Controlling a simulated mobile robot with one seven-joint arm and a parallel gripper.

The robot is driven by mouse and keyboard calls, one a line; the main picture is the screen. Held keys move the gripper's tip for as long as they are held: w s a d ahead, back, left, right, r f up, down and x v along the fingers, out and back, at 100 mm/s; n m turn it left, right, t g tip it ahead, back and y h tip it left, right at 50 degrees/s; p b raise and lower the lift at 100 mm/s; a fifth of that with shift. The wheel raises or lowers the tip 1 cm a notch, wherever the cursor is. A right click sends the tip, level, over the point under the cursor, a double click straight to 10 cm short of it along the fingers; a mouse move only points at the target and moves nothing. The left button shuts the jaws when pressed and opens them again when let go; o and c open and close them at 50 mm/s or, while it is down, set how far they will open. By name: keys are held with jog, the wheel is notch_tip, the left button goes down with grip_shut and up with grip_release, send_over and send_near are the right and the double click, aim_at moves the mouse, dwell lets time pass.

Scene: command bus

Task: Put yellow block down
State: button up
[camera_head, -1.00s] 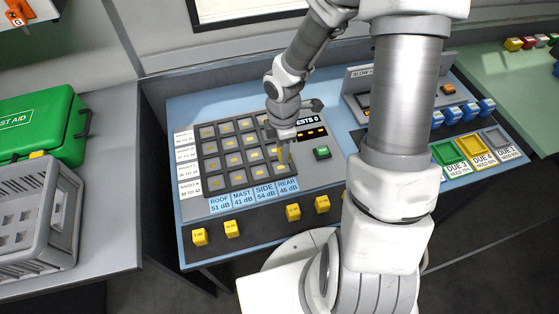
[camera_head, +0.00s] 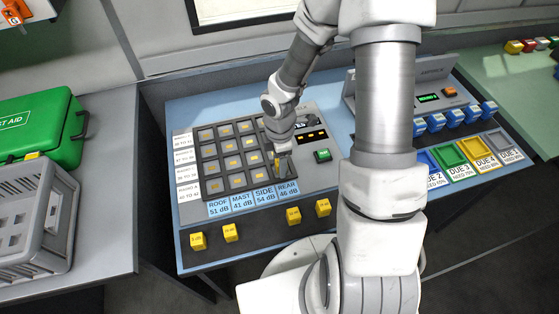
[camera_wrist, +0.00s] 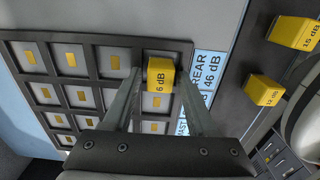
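A yellow block marked 6 dB (camera_wrist: 160,75) stands in the wrist view at the grid's edge by the REAR 46 dB label (camera_wrist: 209,70). My gripper (camera_wrist: 160,85) has one finger on each side of it, with narrow gaps showing, so it looks open around the block. In the head view my gripper (camera_head: 283,166) is low over the near right corner of the dark grid (camera_head: 226,192), in the REAR column. The block is mostly hidden there by the fingers. Whether its base rests on the cell floor is hard to tell.
More yellow blocks stand on the console's front ledge, two at left (camera_head: 198,241) and two nearer the middle (camera_head: 294,216). Raised grid dividers surround the cells. A green button (camera_head: 322,155) is right of the grid. A grey crate (camera_head: 35,220) sits far left.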

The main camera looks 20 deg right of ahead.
jog(key=shift+o, duration=0.3)
notch_tip(320, 180, up, 12)
jog(key=p, duration=0.3)
jog(key=shift+r+p, duration=0.15)
jog(key=shift+p, duration=0.25)
jog(key=s+d+r+m+t+h+p, duration=0.1)
jog(key=s+d+r+m, duration=0.1)
jog(key=s+r+m, duration=0.3)
jog(key=d+r+m+t+h, duration=0.1)
jog(key=d+r+m, duration=0.1)
jog(key=r, duration=0.6)
jog(key=s+d+r+m+h+p, duration=0.1)
jog(key=s+d+r+m, duration=0.1)
jog(key=s+r+m, duration=0.3)
jog(key=s+a+r+m+t+y+b, duration=0.2)
jog(key=s+a+r+m+t+y, duration=0.1)
jog(key=s+a+r+m, duration=0.1)
jog(key=shift+a+r+m+t, duration=0.3)
jog(key=shift+a+r+m, duration=0.55)
jog(key=shift+m, duration=0.15)
